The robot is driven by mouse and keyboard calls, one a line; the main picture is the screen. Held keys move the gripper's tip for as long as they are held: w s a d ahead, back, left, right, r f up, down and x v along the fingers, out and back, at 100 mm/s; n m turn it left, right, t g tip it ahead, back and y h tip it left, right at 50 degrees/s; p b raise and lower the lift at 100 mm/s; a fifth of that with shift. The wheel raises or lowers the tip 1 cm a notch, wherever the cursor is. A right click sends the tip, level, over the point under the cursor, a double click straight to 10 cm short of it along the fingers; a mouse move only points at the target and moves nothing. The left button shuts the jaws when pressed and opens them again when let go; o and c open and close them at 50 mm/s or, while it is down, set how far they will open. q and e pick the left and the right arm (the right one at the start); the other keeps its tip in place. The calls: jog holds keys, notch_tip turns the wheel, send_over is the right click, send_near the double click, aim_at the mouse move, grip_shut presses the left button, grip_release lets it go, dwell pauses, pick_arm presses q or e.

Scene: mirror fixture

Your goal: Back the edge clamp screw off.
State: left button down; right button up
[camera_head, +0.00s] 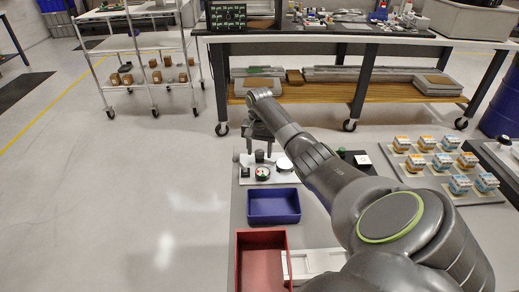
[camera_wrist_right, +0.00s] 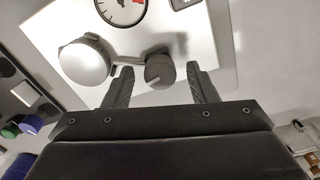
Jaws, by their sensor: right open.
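The white fixture plate (camera_head: 273,178) lies on the grey bench below my right gripper (camera_head: 259,143). In the right wrist view the dark grey screw knob (camera_wrist_right: 158,70) with a pale line stands on the plate (camera_wrist_right: 205,45). A metal arm links it to a round silvery disc (camera_wrist_right: 86,61). My right gripper (camera_wrist_right: 159,84) is open, with one finger on each side of the knob. In the head view a black knob (camera_head: 259,156) shows under the gripper. My left gripper is out of view.
A dial gauge (camera_head: 263,172) and a small black block (camera_head: 244,172) sit on the plate. A blue tray (camera_head: 273,221) and a red tray (camera_head: 239,262) lie nearer. Several orange-and-blue parts (camera_head: 442,162) stand at right, beyond my right arm.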

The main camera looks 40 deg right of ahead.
jog(key=c, duration=1)
jog(key=shift+o, duration=0.2)
